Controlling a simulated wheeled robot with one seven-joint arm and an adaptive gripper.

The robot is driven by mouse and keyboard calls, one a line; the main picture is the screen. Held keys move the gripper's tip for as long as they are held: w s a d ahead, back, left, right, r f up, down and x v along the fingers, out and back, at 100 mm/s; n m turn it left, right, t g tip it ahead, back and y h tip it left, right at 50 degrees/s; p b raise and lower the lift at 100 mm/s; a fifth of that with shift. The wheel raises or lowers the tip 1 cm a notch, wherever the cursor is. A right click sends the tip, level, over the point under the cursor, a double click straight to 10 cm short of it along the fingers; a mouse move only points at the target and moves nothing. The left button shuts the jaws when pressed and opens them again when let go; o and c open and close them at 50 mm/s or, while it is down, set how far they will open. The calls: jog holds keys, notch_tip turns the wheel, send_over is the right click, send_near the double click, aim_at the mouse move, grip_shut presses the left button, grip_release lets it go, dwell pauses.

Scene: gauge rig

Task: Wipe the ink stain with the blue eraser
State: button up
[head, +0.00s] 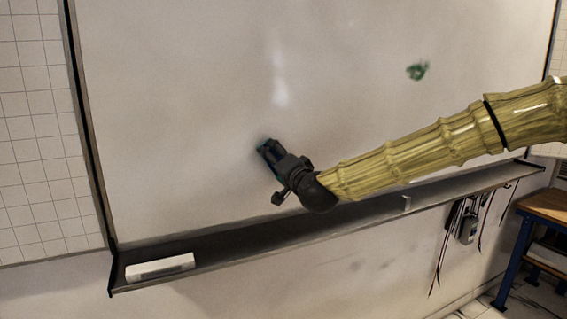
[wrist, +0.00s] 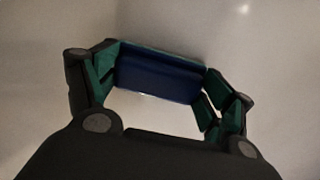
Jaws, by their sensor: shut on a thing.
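The ink stain (head: 417,71) is a small dark green smudge on the upper right of the whiteboard (head: 180,110). My gripper (head: 269,152) is in front of the board's lower middle, well left of and below the stain. In the wrist view, it is shut on the blue eraser (wrist: 158,77), which sits crosswise between the green-padded fingers. The eraser's face toward the board is hidden. The fingertips look close to the board, but I cannot tell whether the eraser touches it.
A dark tray ledge (head: 235,244) runs along the board's bottom edge. A white block (head: 160,266) lies at its left end. Cables and a small grey box (head: 467,228) hang below the ledge at right, near a wooden-topped bench (head: 545,206). The board between gripper and stain is clear.

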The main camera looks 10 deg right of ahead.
aim_at(244, 161)
jog(key=shift+s+a+b, duration=0.2)
jog(key=shift+s+a, duration=0.2)
jog(key=shift+a, duration=0.9)
jog(key=shift+s+a+b, duration=0.15)
jog(key=shift+s+a, duration=0.3)
jog(key=shift+a, duration=0.85)
jog(key=shift+s+a+b, duration=0.2)
jog(key=shift+s+a, duration=0.2)
jog(key=shift+a, duration=0.9)
jog(key=shift+s+d+f, duration=0.1)
jog(key=shift+s, duration=0.4)
jog(key=shift+b+v, duration=0.6)
jog(key=shift+v, duration=1.9)
jog(key=shift+v, duration=1.45)
